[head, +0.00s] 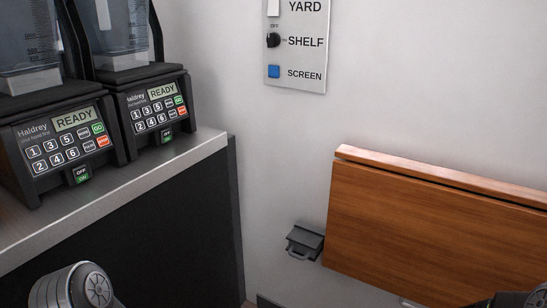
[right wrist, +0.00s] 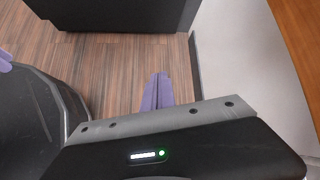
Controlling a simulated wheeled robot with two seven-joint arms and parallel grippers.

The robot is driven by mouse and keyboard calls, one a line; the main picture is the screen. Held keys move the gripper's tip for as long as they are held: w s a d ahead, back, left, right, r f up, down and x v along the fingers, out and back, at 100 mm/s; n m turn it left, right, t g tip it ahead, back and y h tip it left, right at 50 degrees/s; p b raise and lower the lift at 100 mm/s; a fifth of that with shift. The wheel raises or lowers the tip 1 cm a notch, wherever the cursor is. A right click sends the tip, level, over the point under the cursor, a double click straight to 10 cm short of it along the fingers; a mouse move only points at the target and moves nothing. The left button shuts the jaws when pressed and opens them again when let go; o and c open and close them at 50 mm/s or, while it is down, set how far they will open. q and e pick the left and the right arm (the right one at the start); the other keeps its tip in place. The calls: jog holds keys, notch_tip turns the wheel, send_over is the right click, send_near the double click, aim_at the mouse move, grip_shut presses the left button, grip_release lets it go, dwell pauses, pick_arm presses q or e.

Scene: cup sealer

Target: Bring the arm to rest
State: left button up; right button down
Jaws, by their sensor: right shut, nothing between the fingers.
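My right gripper (right wrist: 157,93) shows in the right wrist view. Its two purple fingers are together with nothing between them, above the wood floor. In the head view only parts of my arms show at the bottom left and bottom right corners, and neither gripper is visible there. A small purple piece (right wrist: 5,61) at the left edge of the right wrist view matches the finger colour and may be my left gripper. Too little of it shows to tell its state.
Two blenders with READY displays (head: 73,120) (head: 162,91) stand on a counter (head: 190,147) at left. A wooden panel (head: 420,225) is on the wall at right, beside a small grey bracket (head: 305,242). A switch plate (head: 297,45) hangs above. Wood floor (right wrist: 115,65) is clear below the right gripper.

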jog(key=s+a+f+n+g+h, duration=0.2)
jog(key=s+f+n, duration=0.3)
jog(key=s, duration=0.2)
jog(key=s+a+f+n+g+h, duration=0.1)
jog(key=s+a+f+n+g, duration=0.1)
jog(key=s+f+n, duration=0.35)
jog(key=s+a+r+n+g, duration=0.1)
jog(key=s+a+n, duration=0.85)
jog(key=s, duration=0.45)
notch_tip(320, 180, up, 17)
jog(key=p, duration=1.6)
jog(key=shift+w, duration=0.4)
jog(key=shift+d+f, duration=0.1)
jog(key=shift+f, duration=0.05)
